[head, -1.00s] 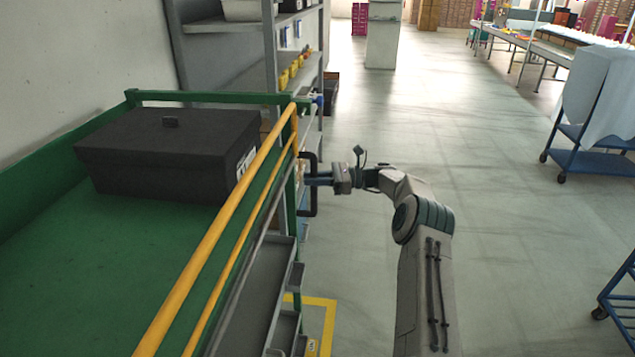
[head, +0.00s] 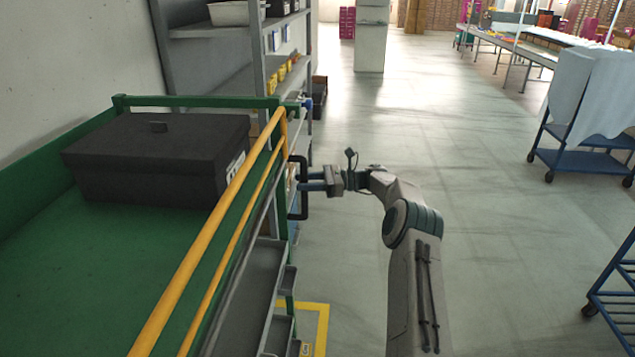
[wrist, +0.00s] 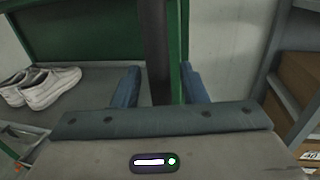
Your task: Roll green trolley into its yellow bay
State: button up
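The green trolley (head: 90,262) stands at the left, with a green deck and yellow side rails (head: 197,257). A black upright handle (head: 304,188) is on its far right corner; the handle also shows in the wrist view (wrist: 157,50). My gripper (head: 304,181) is at this handle. In the wrist view my gripper (wrist: 162,85) has its two blue fingers on either side of the handle, with gaps showing, so it looks open around the bar. Yellow floor marking (head: 322,325) lies right of the trolley's lower shelves; most of the bay is hidden.
A black lidded box (head: 150,160) sits on the trolley deck. White shoes (wrist: 45,88) lie on a shelf in the wrist view. A grey shelving rack (head: 220,60) stands beyond the trolley. Blue carts (head: 580,160) stand at the right. The floor (head: 400,130) between is clear.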

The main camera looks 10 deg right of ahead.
jog(key=s+d+b, duration=0.1)
jog(key=d, duration=1)
jog(key=shift+s, duration=0.35)
jog(key=shift+f, duration=0.1)
